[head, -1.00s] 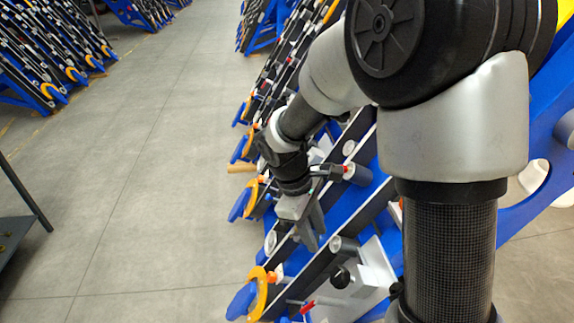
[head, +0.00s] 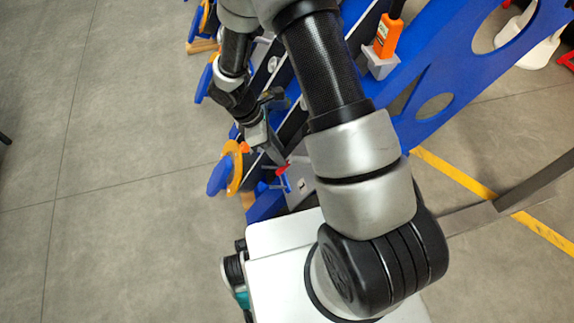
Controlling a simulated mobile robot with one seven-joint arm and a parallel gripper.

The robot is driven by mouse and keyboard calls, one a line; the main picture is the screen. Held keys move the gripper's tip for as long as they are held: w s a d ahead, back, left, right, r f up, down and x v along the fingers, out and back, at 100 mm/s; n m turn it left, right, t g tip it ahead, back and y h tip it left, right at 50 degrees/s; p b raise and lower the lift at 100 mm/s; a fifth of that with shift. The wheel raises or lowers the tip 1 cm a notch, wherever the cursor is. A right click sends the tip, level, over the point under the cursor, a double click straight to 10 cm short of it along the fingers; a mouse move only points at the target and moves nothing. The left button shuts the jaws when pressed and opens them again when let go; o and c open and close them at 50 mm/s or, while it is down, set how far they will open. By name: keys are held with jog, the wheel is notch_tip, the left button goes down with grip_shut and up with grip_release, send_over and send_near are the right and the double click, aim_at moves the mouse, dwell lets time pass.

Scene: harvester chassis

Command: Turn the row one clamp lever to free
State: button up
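A small lever with a red end (head: 283,169) sits at the near end of the blue chassis, low in the middle of the head view. I cannot tell whether this is the row one clamp lever, or which way it is set. My gripper (head: 276,156) points down toward the red end and is very close to it. I cannot tell whether they touch. The fingers are small and seen from the side, so whether they are open or shut does not show. An orange hook-shaped part (head: 236,166) and a blue disc (head: 218,178) are just left of the gripper.
The blue chassis frame (head: 461,62) slopes up to the right, with dark rails beside my arm. An orange-and-black tool (head: 387,37) stands in a grey holder on it. Grey floor (head: 120,130) is clear on the left. A yellow floor line (head: 455,172) runs at right.

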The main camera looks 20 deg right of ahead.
jog(key=b+x, duration=0.1)
jog(key=x, duration=0.6)
jog(key=shift+r, duration=0.1)
grip_shut()
